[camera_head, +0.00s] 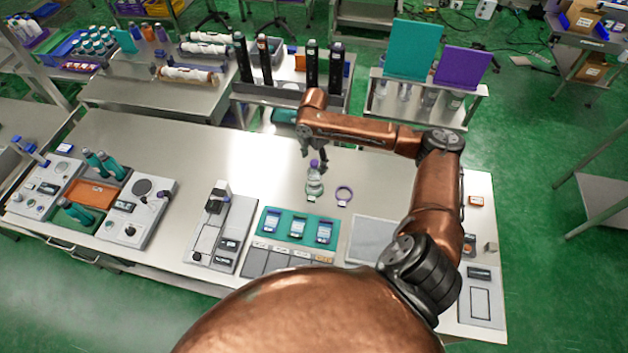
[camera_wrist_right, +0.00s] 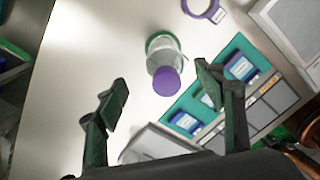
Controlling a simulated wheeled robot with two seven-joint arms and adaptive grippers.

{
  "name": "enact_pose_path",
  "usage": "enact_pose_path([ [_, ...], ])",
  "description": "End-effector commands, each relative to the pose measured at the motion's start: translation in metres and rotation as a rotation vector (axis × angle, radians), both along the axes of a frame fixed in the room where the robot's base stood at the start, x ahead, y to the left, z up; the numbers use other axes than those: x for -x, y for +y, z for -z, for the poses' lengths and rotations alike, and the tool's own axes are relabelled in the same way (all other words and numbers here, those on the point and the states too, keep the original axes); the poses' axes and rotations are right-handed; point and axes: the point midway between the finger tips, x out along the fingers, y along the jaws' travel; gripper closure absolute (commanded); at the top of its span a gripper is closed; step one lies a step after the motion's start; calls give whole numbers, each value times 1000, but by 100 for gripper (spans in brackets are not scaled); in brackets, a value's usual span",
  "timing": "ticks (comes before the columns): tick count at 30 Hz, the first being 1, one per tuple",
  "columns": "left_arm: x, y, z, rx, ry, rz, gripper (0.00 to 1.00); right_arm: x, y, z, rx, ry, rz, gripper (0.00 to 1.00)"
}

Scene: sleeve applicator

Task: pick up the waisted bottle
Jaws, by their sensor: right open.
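The waisted bottle (camera_head: 314,183) is clear with a purple cap and green at its base. It stands upright on the steel table (camera_head: 240,148). In the right wrist view the bottle (camera_wrist_right: 162,50) shows from above, its purple cap towards my gripper and between the lines of the two fingers. I cannot tell from the head view whether a finger touches the cap. My left gripper is not in view.
A purple ring (camera_head: 344,193) lies just right of the bottle. A teal tray (camera_head: 278,226) with several labelled items lies in front. A grey device (camera_head: 220,232) stands to the left. Tall dark bottles (camera_head: 311,65) stand on a rear shelf. The table left of the bottle is clear.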

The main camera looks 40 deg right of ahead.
Motion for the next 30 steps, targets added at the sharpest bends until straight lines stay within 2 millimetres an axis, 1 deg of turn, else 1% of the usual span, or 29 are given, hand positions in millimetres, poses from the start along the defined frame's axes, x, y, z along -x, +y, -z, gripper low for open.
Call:
enact_pose_path([
  [6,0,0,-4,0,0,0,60,1,0,21,0,1,-1,37],
  [11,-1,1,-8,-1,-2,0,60,4,1,33,0,1,-1,37],
  [15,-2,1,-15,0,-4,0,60,9,1,53,0,3,-1,37],
  [19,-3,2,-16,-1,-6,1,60,8,1,70,1,-1,-1,37],
  [21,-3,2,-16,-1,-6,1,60,8,1,74,1,-2,-2,37],
  [26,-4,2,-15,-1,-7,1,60,8,1,74,2,-2,-3,37],
  [30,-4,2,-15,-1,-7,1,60,7,1,74,2,-2,-3,45],
])
